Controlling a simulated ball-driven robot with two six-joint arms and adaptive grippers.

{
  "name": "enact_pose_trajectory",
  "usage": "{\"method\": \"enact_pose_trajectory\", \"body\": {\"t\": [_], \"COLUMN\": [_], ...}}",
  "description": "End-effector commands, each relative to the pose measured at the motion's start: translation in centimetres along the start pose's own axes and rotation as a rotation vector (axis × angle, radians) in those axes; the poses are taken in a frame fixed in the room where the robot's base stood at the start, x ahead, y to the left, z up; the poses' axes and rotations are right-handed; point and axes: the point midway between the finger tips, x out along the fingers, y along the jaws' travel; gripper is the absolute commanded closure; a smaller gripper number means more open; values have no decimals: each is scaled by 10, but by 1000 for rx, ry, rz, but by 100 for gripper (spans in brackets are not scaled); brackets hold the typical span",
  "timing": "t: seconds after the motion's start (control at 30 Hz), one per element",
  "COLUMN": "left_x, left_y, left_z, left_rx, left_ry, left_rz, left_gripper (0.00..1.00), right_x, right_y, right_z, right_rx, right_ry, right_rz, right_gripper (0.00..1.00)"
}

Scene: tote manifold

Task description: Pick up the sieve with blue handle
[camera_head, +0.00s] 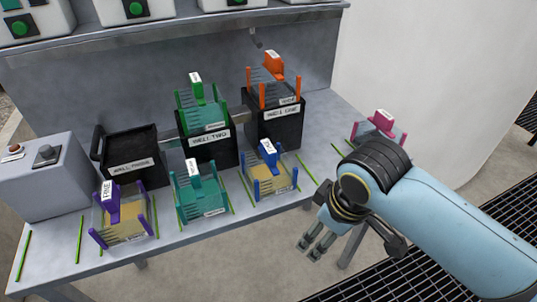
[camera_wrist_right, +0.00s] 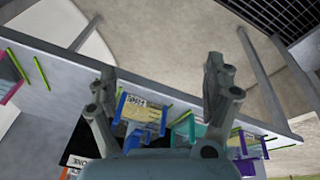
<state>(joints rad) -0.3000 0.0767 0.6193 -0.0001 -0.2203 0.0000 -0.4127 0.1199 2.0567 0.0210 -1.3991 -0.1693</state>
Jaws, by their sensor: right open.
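The sieve with the blue handle (camera_head: 267,155) stands on the grey bench near its front edge, with blue corner posts and a tan mesh. It also shows in the right wrist view (camera_wrist_right: 142,112), between my fingers in the picture and beyond them. My right gripper (camera_head: 312,250) is open and empty, in front of the bench edge, to the right of and nearer than the blue sieve. It shows in the right wrist view too (camera_wrist_right: 160,80), its two fingers spread apart. The gripper does not touch the sieve. My left gripper is not in view.
A teal sieve (camera_head: 200,195) and a purple sieve (camera_head: 122,215) stand left of the blue one. Behind are black wells (camera_head: 275,132) bearing green (camera_head: 203,108) and orange (camera_head: 273,70) sieves. A pink sieve (camera_head: 380,125) stands at the right. Room before the bench is clear.

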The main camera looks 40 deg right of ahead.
Motion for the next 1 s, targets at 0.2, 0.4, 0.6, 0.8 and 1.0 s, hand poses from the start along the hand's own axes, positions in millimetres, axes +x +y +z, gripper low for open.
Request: {"method": "enact_pose_trajectory", "body": {"t": [0.2,0.4,0.6,0.8,1.0], "left_x": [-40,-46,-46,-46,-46], "left_y": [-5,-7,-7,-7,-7], "left_z": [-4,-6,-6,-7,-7], "left_rx": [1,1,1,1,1], "left_ry": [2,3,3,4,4], "left_rz": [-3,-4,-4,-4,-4], "left_gripper": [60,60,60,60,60], "right_x": [-66,-69,-77,-77,-44], "right_y": [28,54,80,87,83], "right_z": [-77,-144,-205,-224,-217], "right_rx": [-326,-664,-976,-1096,-1100], "right_ry": [-38,-96,-124,-128,-127], "right_rz": [-25,-92,-191,-239,-240], "right_gripper": [15,15,15,15,15]}}
